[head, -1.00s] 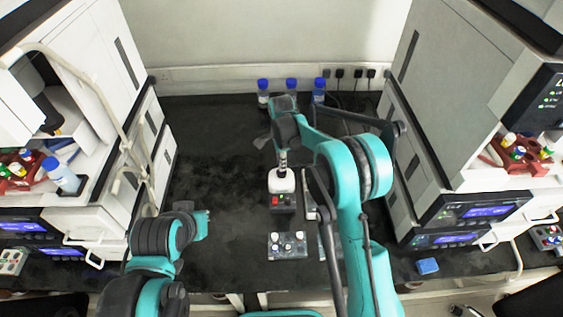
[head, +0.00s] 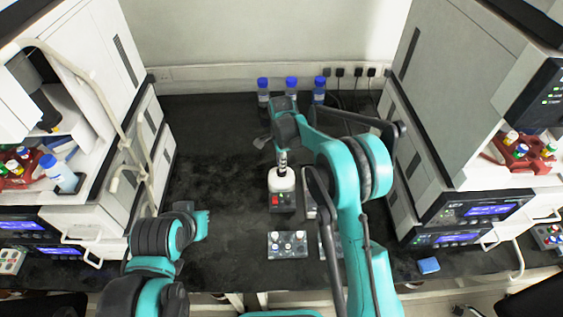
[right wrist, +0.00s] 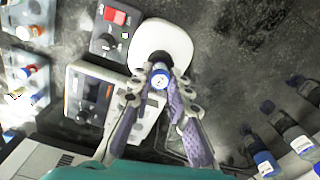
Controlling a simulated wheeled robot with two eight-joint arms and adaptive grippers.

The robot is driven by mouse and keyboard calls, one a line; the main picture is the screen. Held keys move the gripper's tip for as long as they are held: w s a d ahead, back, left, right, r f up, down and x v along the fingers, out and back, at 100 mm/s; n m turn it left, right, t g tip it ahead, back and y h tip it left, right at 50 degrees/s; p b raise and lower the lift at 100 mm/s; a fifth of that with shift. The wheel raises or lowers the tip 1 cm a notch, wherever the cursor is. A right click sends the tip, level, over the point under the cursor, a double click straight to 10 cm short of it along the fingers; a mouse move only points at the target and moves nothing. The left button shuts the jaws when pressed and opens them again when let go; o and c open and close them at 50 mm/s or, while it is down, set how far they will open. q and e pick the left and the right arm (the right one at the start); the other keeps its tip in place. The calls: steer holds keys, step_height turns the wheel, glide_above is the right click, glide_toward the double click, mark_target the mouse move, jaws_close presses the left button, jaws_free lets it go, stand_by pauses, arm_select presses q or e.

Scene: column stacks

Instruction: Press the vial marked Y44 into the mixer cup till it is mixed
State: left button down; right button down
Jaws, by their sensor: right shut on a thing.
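The mixer (head: 283,199) stands mid-bench, with a white top, a dark base and a red switch; it also shows in the right wrist view (right wrist: 178,40). Its dark cup (right wrist: 159,58) is in the white top. My right gripper (right wrist: 162,84) is shut on a vial (right wrist: 159,80) with a blue and white cap. The vial is held at the cup, and its lower end is hidden. Its marking is too small to read. In the head view my right gripper (head: 282,155) is directly above the mixer. My left gripper (head: 201,224) is low at the left, its fingers unclear.
A rack with vials (head: 287,246) stands in front of the mixer. A white device with knobs (right wrist: 88,97) is beside it. Several blue-capped bottles (head: 291,92) stand at the back wall. White instruments flank the bench; its left middle is clear.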

steer(key=shift+f, duration=0.2)
stand_by(0.4)
steer(key=shift+f+b, duration=0.3)
steer(key=shift+b, duration=0.1)
steer(key=shift+f, duration=0.3)
stand_by(0.6)
steer(key=shift+r, duration=0.15)
stand_by(2.8)
steer(key=shift+r+p, duration=1.6)
steer(key=shift+r, duration=1.3)
